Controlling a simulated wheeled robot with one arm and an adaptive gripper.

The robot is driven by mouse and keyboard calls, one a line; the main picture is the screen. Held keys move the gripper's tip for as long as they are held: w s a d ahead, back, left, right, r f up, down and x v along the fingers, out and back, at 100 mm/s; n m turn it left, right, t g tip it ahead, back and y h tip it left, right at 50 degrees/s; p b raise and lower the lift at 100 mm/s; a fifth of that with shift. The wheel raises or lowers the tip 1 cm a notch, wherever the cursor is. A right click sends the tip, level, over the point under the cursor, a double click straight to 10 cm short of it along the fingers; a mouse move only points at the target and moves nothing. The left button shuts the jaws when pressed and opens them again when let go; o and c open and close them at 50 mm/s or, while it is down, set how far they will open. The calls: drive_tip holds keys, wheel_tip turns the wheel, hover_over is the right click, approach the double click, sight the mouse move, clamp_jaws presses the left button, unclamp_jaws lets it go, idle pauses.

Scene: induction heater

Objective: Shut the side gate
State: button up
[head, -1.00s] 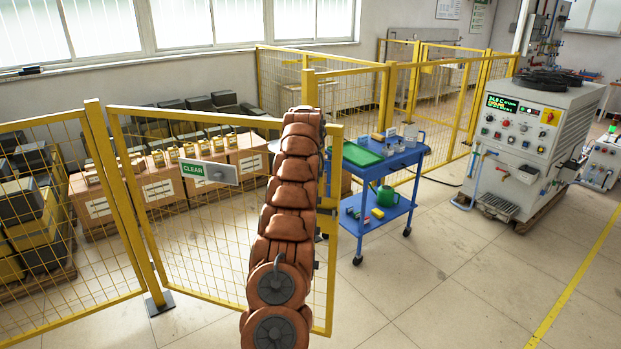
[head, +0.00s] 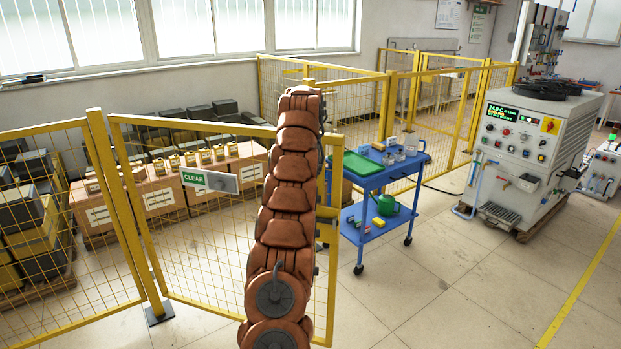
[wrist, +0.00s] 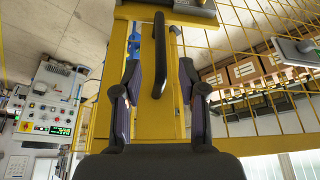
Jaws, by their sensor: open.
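The side gate (head: 222,127) is a yellow mesh panel hung beside a yellow post (head: 122,205) on the left. It stands open, its free edge in front of the blue cart and apart from the fence posts behind. In the wrist view its yellow upright (wrist: 160,115) fills the middle and carries a black bar handle (wrist: 160,50). My gripper (wrist: 158,75) is open, one finger on each side of the handle. I cannot tell whether either finger touches it. In the head view my arm hides the gripper and handle.
A blue cart (head: 372,185) with a green tray (head: 362,163) stands just behind the gate's free edge. A white heater cabinet (head: 530,150) stands at right. Boxes (head: 160,194) are stacked behind the mesh. The floor (head: 450,290) at front right is clear.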

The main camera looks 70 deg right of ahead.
drive_tip(key=shift+v, duration=1.15)
drive_tip(key=shift+c, duration=0.2)
